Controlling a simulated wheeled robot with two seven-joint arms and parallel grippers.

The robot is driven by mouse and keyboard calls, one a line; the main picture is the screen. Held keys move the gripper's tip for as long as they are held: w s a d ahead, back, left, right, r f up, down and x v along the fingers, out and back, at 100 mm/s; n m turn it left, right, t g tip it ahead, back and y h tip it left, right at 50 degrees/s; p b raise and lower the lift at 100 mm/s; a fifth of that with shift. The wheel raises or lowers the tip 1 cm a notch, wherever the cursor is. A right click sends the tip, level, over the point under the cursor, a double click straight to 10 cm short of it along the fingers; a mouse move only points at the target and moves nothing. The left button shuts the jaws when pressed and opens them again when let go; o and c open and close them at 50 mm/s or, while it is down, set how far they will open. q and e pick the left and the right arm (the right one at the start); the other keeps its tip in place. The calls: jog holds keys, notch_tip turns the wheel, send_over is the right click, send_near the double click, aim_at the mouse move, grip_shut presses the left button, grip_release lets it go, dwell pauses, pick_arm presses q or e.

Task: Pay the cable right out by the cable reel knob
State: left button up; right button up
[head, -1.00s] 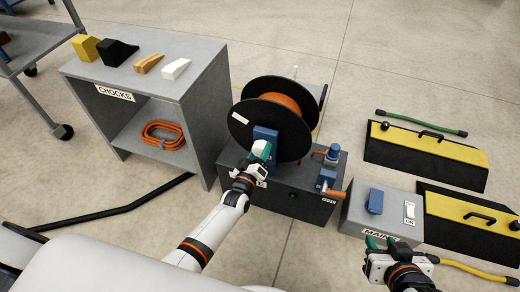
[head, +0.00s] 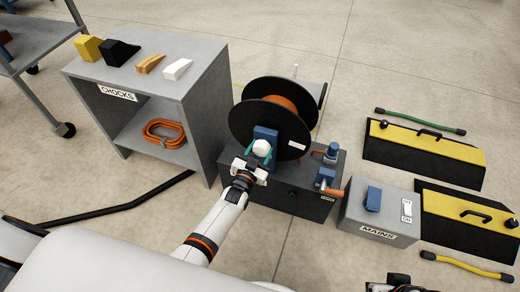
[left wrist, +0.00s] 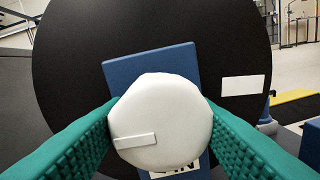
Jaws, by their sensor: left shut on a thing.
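The cable reel (head: 250,120) is a large black drum with orange cable (head: 287,100) wound between its flanges. It stands on a dark grey box (head: 300,205). A blue upright block (head: 268,135) is in front of the near flange and bears the white round cable reel knob (head: 262,147). My left gripper (head: 261,153) is shut on the knob, one green finger on each side. In the left wrist view the knob (left wrist: 160,120) fills the gap between the fingers, with a raised bar at its left. My right gripper shows only partly at the bottom edge; its fingers are hidden.
A grey mains box (head: 380,215) with a blue part and white switch stands to the right. Yellow-black ramps (head: 430,150) lie beyond it. The grey chocks shelf (head: 150,80) holds several wedges and an orange coil. A black cable (head: 110,205) lies on the floor.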

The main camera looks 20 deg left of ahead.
pick_arm(q)
jog(key=m, duration=0.5)
pick_arm(e)
jog(key=shift+r, duration=0.1)
pick_arm(q)
jog(key=shift+f, duration=0.1)
dwell(0.4)
jog(key=o, duration=1)
jog(key=shift+s+p, duration=0.3)
jog(key=shift+s, duration=0.25)
jog(key=s, duration=0.1)
jog(key=s+p, duration=0.1)
jog(key=s, duration=0.3)
jog(key=shift+a+r+p, duration=0.25)
jog(key=shift+p, duration=0.05)
jog(key=p, duration=0.1)
send_near(259, 153)
jog(key=shift+s+r, duration=0.3)
jog(key=shift+s, duration=0.35)
pick_arm(e)
jog(key=shift+x, duration=2.15)
